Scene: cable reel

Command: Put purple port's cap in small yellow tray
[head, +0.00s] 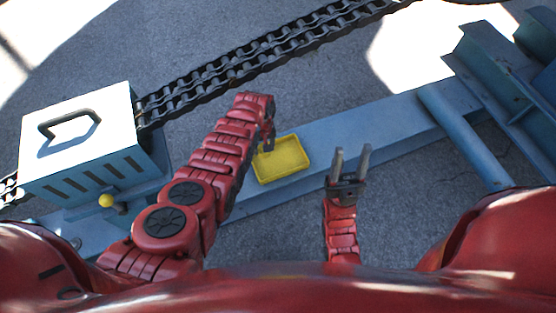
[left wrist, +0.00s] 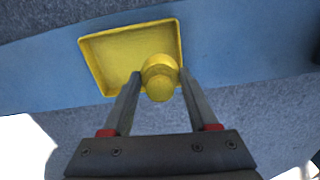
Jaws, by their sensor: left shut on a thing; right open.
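The small yellow tray (head: 288,165) lies on the blue beam in the middle of the head view. It also shows behind the fingers in the left wrist view (left wrist: 105,60). My left gripper (head: 268,144) is at the tray's upper-left edge in the head view. It is shut on a round yellow cap (left wrist: 160,84), which overlaps the tray's near side in the left wrist view. I cannot tell whether the cap touches the tray. My right gripper (head: 351,152) is open and empty, right of the tray. No purple port is visible.
A white and blue box (head: 75,150) with a black handle and a yellow knob (head: 106,200) stands at the left. A heavy black chain (head: 240,73) runs behind the tray. Blue steel beams (head: 465,125) are at the right. The blue beam right of the tray is clear.

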